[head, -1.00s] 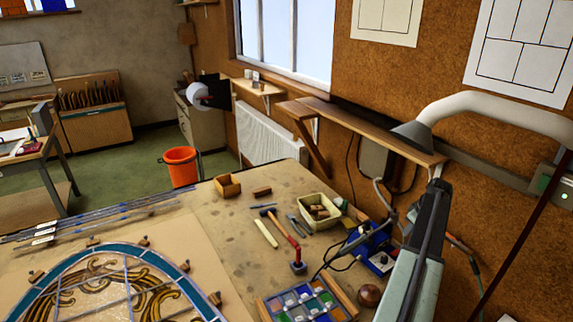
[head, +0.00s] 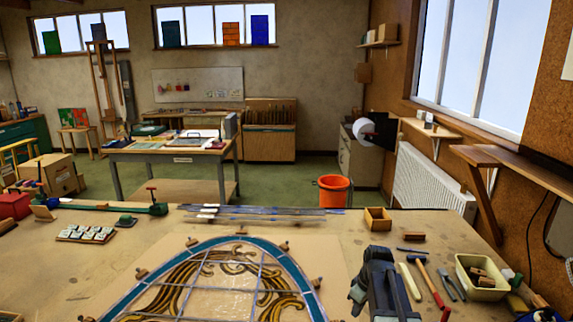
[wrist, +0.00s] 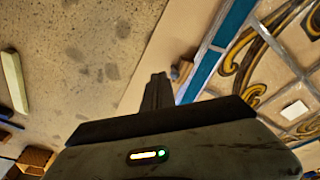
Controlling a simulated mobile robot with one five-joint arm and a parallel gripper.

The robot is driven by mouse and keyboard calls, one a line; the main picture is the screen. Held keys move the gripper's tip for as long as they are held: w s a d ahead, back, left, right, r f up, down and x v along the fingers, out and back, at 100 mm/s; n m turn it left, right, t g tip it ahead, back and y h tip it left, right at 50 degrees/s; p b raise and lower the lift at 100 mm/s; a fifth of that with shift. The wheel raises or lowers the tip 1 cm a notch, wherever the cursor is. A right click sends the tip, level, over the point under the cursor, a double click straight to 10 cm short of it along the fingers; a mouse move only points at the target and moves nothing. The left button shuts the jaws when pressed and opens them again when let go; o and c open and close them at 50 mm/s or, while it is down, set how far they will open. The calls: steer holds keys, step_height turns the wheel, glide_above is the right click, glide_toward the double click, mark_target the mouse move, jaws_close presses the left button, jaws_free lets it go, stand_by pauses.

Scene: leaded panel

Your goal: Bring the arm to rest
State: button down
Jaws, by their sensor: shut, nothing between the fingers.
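My gripper (wrist: 157,84) is in the wrist view, its dark fingers together with nothing between them. It points over the bench beside the panel's edge. In the head view my arm and gripper (head: 377,258) reach up from the bottom edge, right of the leaded panel (head: 200,270). The panel has a teal border and amber scrollwork, and also shows at the right of the wrist view (wrist: 215,50). The gripper looks apart from the panel; its height above the bench is hard to tell.
Lead strips (head: 260,212) lie behind the panel. A tile row (head: 87,234) is at left. Bare bench (head: 90,262) lies left of the panel.

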steer(key=shift+m+g, duration=0.4)
steer(key=shift+m, duration=0.1)
steer(key=s+a+f, duration=0.1)
steer(key=s+a, duration=0.1)
steer(key=a, duration=0.1)
steer(key=s+a+b, duration=0.1)
steer(key=s+a, duration=0.1)
steer(key=a, duration=0.1)
steer(key=s+a+f, duration=0.1)
steer(key=s+a, duration=0.1)
steer(key=a, duration=0.2)
steer(key=shift+s+f, duration=0.3)
steer(key=s+m, duration=0.2)
steer(key=s+m+h, duration=0.1)
steer(key=s+m, duration=0.1)
steer(key=s, duration=0.1)
steer(key=shift+s+d+r+g, duration=0.1)
steer(key=shift+s+g, duration=0.15)
steer(key=shift+g, duration=0.05)
steer(key=shift+s+d+m, duration=0.15)
steer(key=shift+d+m, duration=0.15)
steer(key=shift+m, duration=1)
